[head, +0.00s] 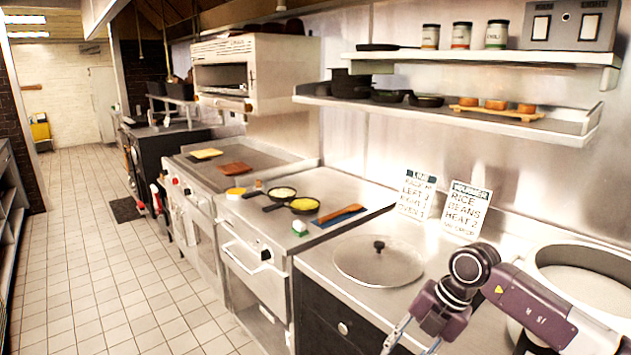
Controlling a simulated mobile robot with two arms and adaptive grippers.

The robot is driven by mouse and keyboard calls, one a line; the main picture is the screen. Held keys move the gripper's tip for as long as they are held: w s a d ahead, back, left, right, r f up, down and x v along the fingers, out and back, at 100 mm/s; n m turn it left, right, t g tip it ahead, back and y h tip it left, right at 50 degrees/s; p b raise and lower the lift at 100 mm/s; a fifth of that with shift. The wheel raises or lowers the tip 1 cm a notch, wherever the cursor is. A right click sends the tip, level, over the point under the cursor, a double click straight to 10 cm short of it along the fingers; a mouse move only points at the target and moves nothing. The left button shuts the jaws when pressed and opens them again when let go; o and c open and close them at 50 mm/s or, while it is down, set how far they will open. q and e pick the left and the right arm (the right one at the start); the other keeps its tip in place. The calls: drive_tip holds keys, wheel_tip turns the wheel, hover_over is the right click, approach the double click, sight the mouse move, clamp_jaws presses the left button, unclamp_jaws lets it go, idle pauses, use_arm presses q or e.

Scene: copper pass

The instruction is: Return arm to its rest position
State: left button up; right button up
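My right arm (535,305) comes in from the right, purple with a black wrist joint, bent over the counter at the lower right. My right gripper (412,342) hangs at the bottom edge, pointing down and left, in front of the counter's dark front. Its two silver fingers stand apart with nothing visible between them. Their tips are cut off by the frame. My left arm and gripper are not in view.
A round steel lid (378,262) lies on the counter left of my wrist. A large round cooker (585,270) stands behind my forearm. Two menu cards (466,208) lean by the wall. Small pans (303,206) sit left. The tiled floor (100,260) is clear.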

drive_tip(key=w+a+f+m+t+y, duration=0.25)
drive_tip(key=a+f+y, duration=0.2)
drive_tip(key=a, duration=0.25)
drive_tip(key=w+a+f+m+t+y, duration=0.2)
drive_tip(key=a+f+m+y, duration=0.2)
drive_tip(key=a+y, duration=0.25)
drive_tip(key=s+d+f+m+t+h, duration=0.2)
drive_tip(key=d+f+m+h, duration=0.15)
drive_tip(key=f, duration=0.55)
drive_tip(key=s+d+f+m+t+h, duration=0.25)
drive_tip(key=d+f+m, duration=0.25)
drive_tip(key=f, duration=0.3)
drive_tip(key=s+d+f+m+t+h, duration=0.15)
drive_tip(key=d+f+m+h, duration=0.3)
drive_tip(key=f, duration=0.45)
drive_tip(key=s+d+f+m+g+h, duration=0.1)
drive_tip(key=s+d+f+m+g, duration=0.1)
drive_tip(key=s+f, duration=0.65)
drive_tip(key=s+d+f+m+g+h, duration=0.25)
drive_tip(key=s+f, duration=0.25)
drive_tip(key=s, duration=0.7)
drive_tip(key=s+d+f+m+g+h, duration=0.1)
drive_tip(key=s+d+f+g, duration=0.1)
drive_tip(key=s+f, duration=0.65)
drive_tip(key=s+f+m+g, duration=0.1)
drive_tip(key=s+g, duration=0.3)
drive_tip(key=s, duration=1.4)
drive_tip(key=shift+s+f, duration=0.25)
drive_tip(key=shift+f, duration=0.25)
